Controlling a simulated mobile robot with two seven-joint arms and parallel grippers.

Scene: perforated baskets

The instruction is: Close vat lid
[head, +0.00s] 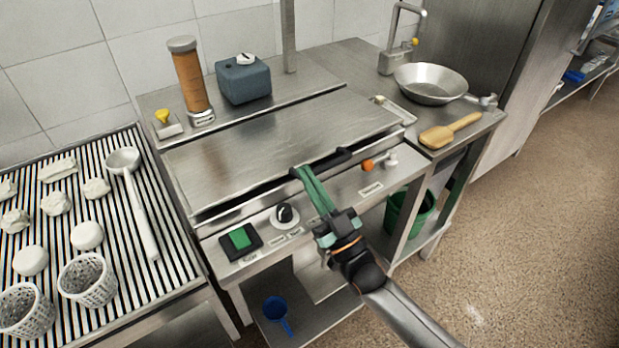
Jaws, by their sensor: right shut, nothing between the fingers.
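The vat lid (270,140) is a broad flat steel panel over the vat, in the middle of the head view. It lies almost level, with a narrow dark gap between its front edge and the vat's front rim (245,205). A black handle (335,157) sits at the middle of its front edge. My right gripper (303,174) reaches in from the lower right, with its green fingers shut and empty. Its tips are at the left end of the handle; I cannot tell whether they touch. My left gripper is not in view.
A slatted rack (180,255) at left holds perforated baskets (88,280), white lumps and a ladle (140,205). A brown cylinder (190,80) and blue-grey container (243,80) stand behind the lid. A pan (430,82) and wooden paddle (450,130) lie at right.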

